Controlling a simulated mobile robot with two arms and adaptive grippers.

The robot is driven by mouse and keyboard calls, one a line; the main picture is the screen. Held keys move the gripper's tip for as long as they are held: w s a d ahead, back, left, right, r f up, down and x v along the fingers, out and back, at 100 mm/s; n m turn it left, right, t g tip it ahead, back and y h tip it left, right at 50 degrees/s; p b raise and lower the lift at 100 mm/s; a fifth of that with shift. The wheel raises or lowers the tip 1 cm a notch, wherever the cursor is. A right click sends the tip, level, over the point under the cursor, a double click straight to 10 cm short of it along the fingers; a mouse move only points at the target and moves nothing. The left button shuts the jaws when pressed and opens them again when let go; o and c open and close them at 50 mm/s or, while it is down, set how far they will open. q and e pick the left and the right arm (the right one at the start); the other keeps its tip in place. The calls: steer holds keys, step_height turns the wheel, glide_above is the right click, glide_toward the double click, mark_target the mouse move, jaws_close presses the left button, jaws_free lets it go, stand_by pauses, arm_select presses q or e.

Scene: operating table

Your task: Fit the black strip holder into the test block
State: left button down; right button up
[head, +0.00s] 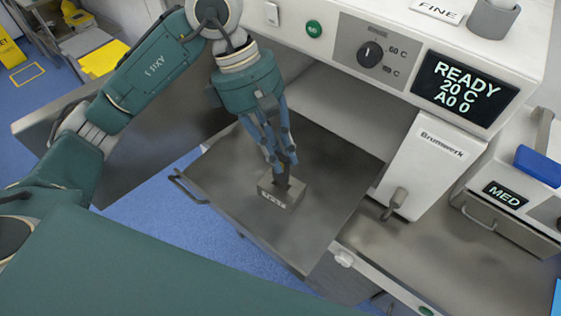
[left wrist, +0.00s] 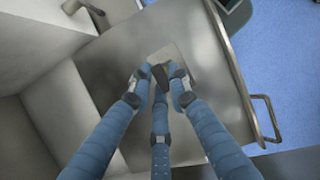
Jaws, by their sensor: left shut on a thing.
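The test block (head: 270,197) is a small grey-beige block with dark lettering on its front face. It stands on a steel tray (head: 235,175), and its pale top shows in the left wrist view (left wrist: 172,50). My left gripper (head: 284,167) points down over the block, its blue fingers shut on the black strip holder (head: 283,181). The holder (left wrist: 160,74) shows as a dark piece between the fingertips in the left wrist view. Its lower end is at the block's top; I cannot tell whether it is inside the block. My right gripper is out of view.
The tray has a wire handle (head: 183,187) and is bare around the block. Behind it is a white machine with a dial (head: 370,54) and a display (head: 462,88) reading READY. A lever (head: 396,203) stands to the right.

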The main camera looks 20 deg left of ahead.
arm_select(q)
steer(key=shift+f, duration=0.75)
step_height(320, 180, down, 3)
steer(key=shift+f+p, duration=0.1)
steer(key=shift+p, duration=0.45)
steer(key=shift+f, duration=0.25)
steer(key=shift+f+b, duration=0.15)
steer(key=shift+b, duration=0.15)
steer(key=c, duration=1.9)
jaws_free()
steer(key=shift+o, duration=1.3)
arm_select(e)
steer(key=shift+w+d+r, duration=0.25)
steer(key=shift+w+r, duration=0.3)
